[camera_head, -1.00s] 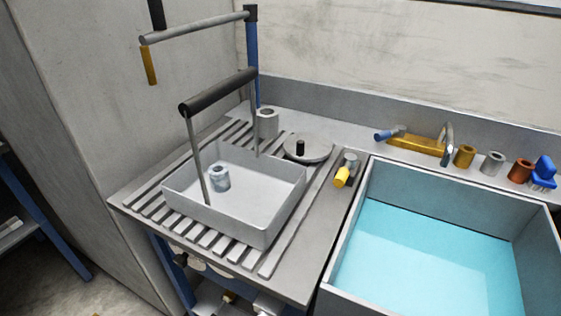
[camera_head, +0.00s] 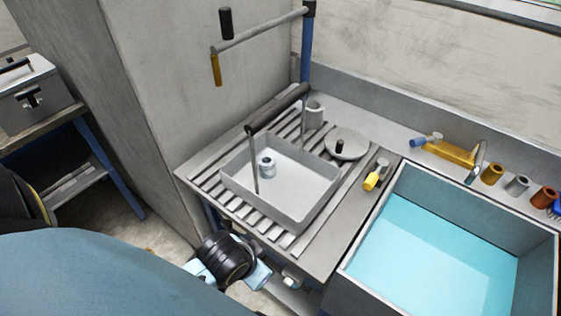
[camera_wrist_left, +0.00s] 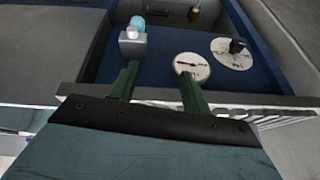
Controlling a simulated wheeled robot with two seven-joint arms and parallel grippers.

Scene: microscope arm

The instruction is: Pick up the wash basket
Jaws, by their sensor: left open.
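The wash basket (camera_head: 300,212) is a grey, shallow, square tray on the slatted drainboard (camera_head: 196,172). Its tall handle has a dark round grip bar (camera_head: 278,108) above the basket's back left. A small metal ring-like part (camera_head: 266,165) lies inside it. My left arm comes in from the lower left, its black wrist below the drainboard's front edge; the fingers cannot be made out there. In the left wrist view my left gripper (camera_wrist_left: 156,86) is open, its two dark green fingers apart with nothing between them. The basket is not seen in that view. My right gripper is not in view.
A water-filled sink (camera_head: 430,245) stands right of the drainboard. A round lid (camera_head: 350,147), a metal cup (camera_head: 314,115) and a yellow-ended fitting (camera_head: 372,180) are near the basket. A crank-like bar (camera_head: 260,32) overhangs behind. A gauge (camera_wrist_left: 192,66) is beyond my left fingers.

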